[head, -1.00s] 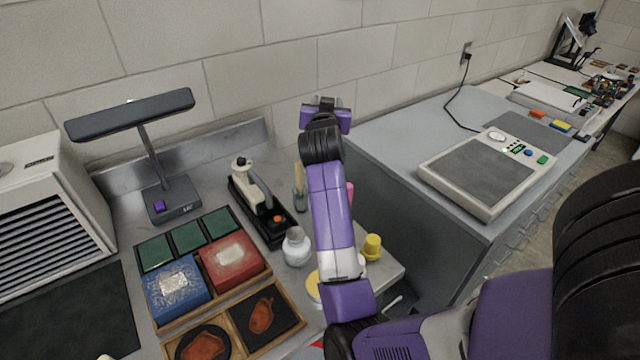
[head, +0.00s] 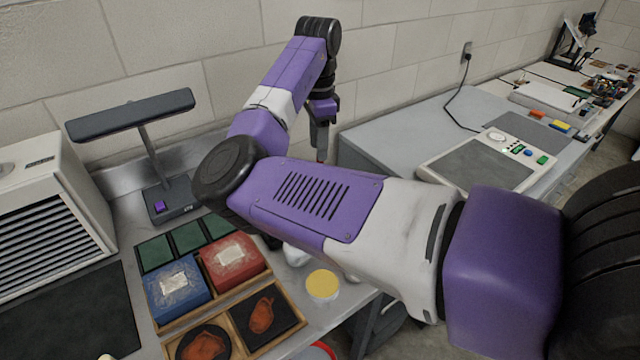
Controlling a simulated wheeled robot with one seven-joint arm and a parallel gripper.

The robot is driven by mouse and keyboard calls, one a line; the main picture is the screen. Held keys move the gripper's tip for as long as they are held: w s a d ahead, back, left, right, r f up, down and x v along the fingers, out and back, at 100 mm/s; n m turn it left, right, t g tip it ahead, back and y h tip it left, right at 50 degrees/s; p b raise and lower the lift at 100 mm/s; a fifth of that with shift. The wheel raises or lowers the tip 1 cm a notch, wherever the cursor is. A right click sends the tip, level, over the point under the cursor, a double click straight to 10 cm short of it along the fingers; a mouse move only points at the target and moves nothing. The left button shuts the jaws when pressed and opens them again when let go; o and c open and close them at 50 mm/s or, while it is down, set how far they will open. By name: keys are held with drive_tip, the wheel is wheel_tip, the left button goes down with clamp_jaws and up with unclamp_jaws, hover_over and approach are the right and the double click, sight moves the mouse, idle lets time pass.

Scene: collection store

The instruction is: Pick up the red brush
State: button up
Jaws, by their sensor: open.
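I cannot make out the red brush in the head view now; my arm covers the part of the bench behind the white jar. My gripper (head: 322,152) points down near the wall, over the back right of the metal bench (head: 333,318). Its fingers are seen small and from the side, and their lower ends meet the edge of my arm. I see nothing held between them.
A yellow-lidded jar (head: 322,285) stands near the bench's front right edge. Trays with a red box (head: 233,262) and a blue box (head: 176,290) lie left. A lamp (head: 150,150) stands behind them. A grey cabinet (head: 390,130) is at right.

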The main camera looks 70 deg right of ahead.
drive_tip(key=shift+d+f+p, duration=0.2)
drive_tip(key=shift+f+p, duration=0.75)
drive_tip(key=shift+f, duration=2.5)
clamp_jaws()
